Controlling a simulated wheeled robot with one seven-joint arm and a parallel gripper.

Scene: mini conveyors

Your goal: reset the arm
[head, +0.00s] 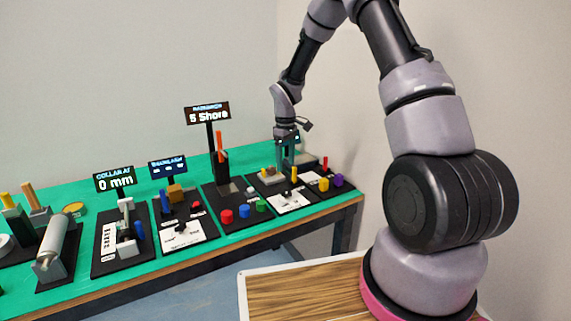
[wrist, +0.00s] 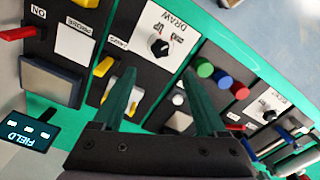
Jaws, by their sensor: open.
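My gripper (head: 286,160) hangs fingers down over the right part of the green-topped table (head: 252,158) in the head view. In the wrist view my gripper (wrist: 158,78) shows two dark green fingers spread wide apart with nothing held between them. Below the fingers lie black panels, one with a white card marked DRAW (wrist: 165,35) and a black knob (wrist: 159,47). I cannot tell how high the fingertips are above the panels.
Red, blue and green buttons (head: 244,211) sit on a panel left of my gripper. A tall display reading "5 Shore" (head: 207,114) rises behind them. Displays reading "0 mm" (head: 115,180) and a metal cylinder (head: 53,240) stand farther left. Yellow and purple blocks (head: 338,181) sit at right.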

